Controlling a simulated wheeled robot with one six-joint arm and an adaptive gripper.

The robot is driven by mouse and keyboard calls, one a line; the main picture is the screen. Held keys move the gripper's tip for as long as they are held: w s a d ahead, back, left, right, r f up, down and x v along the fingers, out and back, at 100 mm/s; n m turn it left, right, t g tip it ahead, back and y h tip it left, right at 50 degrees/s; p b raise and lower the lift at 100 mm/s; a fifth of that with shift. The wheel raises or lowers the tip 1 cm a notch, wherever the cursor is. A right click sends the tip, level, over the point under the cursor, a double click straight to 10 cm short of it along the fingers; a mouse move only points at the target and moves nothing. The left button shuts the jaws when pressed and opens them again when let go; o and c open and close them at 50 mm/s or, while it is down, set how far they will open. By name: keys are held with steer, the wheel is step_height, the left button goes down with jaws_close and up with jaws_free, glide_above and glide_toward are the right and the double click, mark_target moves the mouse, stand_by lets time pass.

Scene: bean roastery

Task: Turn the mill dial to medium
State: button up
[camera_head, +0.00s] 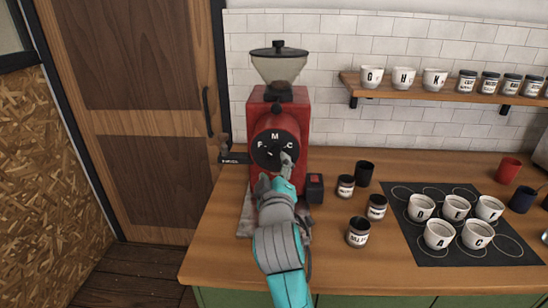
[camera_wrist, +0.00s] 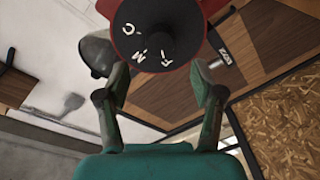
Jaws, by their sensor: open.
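The red mill (camera_head: 262,108) stands on the counter against the tiled wall. Its round black dial (camera_head: 268,150) faces me with white letters F at left, M at top and C at right. In the wrist view the dial (camera_wrist: 132,22) appears upside down at the top, with a dark knob (camera_wrist: 177,42) at its middle. Where the knob points cannot be made out. My gripper (camera_head: 276,172) is just in front of the dial's lower part. In the wrist view my gripper (camera_wrist: 160,78) is open, its two fingers apart below the knob with nothing between them.
A small black box with a red top (camera_head: 315,188) sits right of the mill. Jars (camera_head: 358,232) and a dark cup (camera_head: 364,173) stand further right. Lettered cups rest on a black mat (camera_head: 430,255). A shelf (camera_head: 440,92) holds more cups and jars. A wooden door (camera_head: 150,190) is left.

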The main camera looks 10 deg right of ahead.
mark_target(274, 155)
steer(key=shift+x, duration=3.15)
steer(key=c, duration=1.1)
